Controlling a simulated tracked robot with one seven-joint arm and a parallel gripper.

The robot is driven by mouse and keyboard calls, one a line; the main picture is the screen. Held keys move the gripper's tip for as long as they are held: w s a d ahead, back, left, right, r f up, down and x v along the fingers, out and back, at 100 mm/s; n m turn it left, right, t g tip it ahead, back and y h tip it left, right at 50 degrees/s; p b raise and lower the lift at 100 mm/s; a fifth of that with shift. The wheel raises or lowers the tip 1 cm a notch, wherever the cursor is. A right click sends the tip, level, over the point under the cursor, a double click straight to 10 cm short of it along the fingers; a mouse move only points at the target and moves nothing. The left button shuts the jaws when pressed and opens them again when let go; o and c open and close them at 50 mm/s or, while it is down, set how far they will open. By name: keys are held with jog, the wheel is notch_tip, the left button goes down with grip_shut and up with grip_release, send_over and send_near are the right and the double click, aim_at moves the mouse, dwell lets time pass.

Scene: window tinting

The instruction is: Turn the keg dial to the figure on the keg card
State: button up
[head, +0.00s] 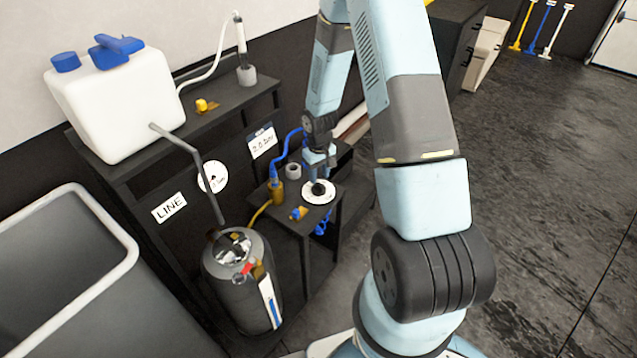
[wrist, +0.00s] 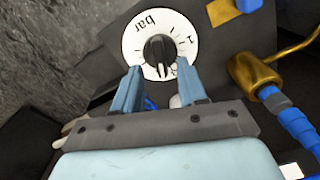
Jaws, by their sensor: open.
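The keg dial is a white disc marked "bar" with a black knob (wrist: 158,50); the wrist view shows its face (wrist: 140,35) upside down. In the head view the dial (head: 319,193) lies on the low shelf, partly covered by my gripper (head: 318,180). In the wrist view my gripper (wrist: 153,82) is open, its two blue fingers on either side just short of the knob. I cannot tell whether they touch it. A white card (head: 262,143) with a handwritten figure, seemingly 2.0 bar, stands on the back panel. The dial's exact setting is not readable.
A brass fitting (wrist: 252,72) with a blue hose sits close beside the dial. A white jug (head: 115,100), a round gauge (head: 213,177) and a LINE card (head: 169,207) are farther left. Open floor lies right.

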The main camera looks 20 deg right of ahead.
aim_at(319, 184)
jog(key=shift+f, duration=2.05)
